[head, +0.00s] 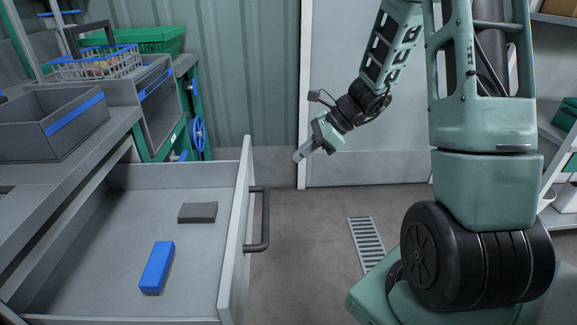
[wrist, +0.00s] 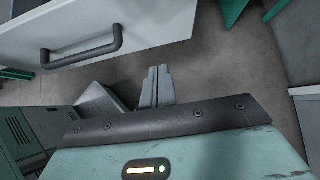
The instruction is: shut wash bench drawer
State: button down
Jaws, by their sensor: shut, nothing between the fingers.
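The wash bench drawer (head: 231,240) stands pulled out at the left in the head view, its front panel facing right. A dark bar handle (head: 263,220) is fixed to that panel. My gripper (head: 299,156) is shut and empty, in the air to the right of the drawer front and apart from the handle. In the wrist view the shut fingers (wrist: 157,72) point toward the floor area beside the drawer front (wrist: 150,22) and its handle (wrist: 85,48).
A grey bin (head: 50,125) with a blue stripe sits on the bench at left. A wire basket (head: 97,65) and a green crate (head: 150,38) stand behind. A floor drain (head: 367,242) lies in open floor right of the drawer. Shelving (head: 560,150) is at far right.

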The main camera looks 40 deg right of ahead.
aim_at(252, 183)
jog(key=shift+w+a+f+b, duration=0.45)
jog(key=shift+w+a+f, duration=0.55)
jog(key=shift+a, duration=0.35)
jog(key=shift+w+a+f+b, duration=0.45)
jog(key=shift+w+a+f, duration=0.5)
jog(key=shift+a, duration=0.45)
jog(key=shift+w+a+f+b, duration=0.45)
jog(key=shift+w+a+f, duration=0.55)
jog(key=shift+a, duration=0.35)
